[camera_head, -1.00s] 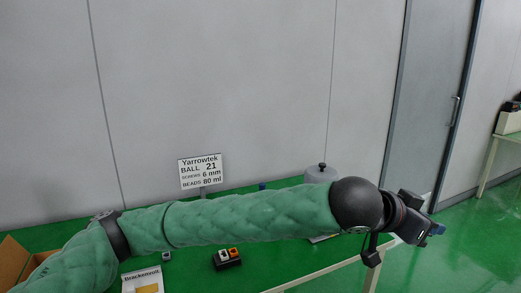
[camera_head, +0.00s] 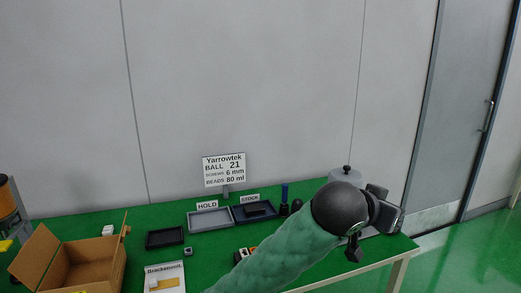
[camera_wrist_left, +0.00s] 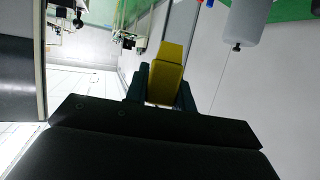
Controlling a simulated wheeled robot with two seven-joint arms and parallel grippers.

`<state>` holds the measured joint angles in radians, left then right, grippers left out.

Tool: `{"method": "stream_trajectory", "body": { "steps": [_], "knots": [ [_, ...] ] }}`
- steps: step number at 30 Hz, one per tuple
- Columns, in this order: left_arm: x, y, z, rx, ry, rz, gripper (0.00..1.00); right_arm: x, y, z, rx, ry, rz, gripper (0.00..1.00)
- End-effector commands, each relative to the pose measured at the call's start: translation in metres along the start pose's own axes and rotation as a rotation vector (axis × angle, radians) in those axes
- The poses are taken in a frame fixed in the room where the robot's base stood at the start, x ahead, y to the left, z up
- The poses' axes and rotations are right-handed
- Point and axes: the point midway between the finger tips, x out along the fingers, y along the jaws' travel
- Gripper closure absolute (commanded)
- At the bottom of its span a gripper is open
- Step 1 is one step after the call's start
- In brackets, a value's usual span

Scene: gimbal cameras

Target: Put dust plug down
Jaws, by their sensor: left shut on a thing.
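My left gripper (camera_head: 385,210) is at the right end of the green table, beyond the dark ball joint of its green-sleeved arm. Its fingertips do not show clearly in the head view. In the left wrist view the teal fingers of this gripper (camera_wrist_left: 163,80) are shut on a yellow block-like piece (camera_wrist_left: 166,68), which I take for the dust plug. The piece sticks out past the fingers, clear of any surface in that view. My right gripper is in neither view.
The green table (camera_head: 210,250) bears a grey HOLD tray (camera_head: 192,223), a dark blue STOCK tray (camera_head: 236,218), a black tray (camera_head: 149,243) and an open cardboard box (camera_head: 40,265). A sign (camera_head: 224,170) and a grey cylinder (camera_head: 345,175) stand at the back.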

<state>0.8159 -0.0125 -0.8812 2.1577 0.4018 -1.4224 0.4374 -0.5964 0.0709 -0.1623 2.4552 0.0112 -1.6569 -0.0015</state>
Motion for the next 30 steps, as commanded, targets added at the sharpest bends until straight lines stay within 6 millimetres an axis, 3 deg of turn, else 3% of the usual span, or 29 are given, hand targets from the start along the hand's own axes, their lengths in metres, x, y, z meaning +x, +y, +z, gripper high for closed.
{"method": "stream_trajectory", "body": {
  "steps": [14,23,30],
  "knots": [
    [-0.013,-0.106,0.059,-0.112,-0.003,-0.253,1.00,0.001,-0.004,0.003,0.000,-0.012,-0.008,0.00],
    [-0.033,-0.177,0.126,-0.174,-0.004,-0.409,1.00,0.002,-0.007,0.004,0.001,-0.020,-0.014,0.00],
    [-0.055,-0.224,0.191,-0.218,-0.003,-0.519,1.00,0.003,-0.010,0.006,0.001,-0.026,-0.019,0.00]
  ]
}}
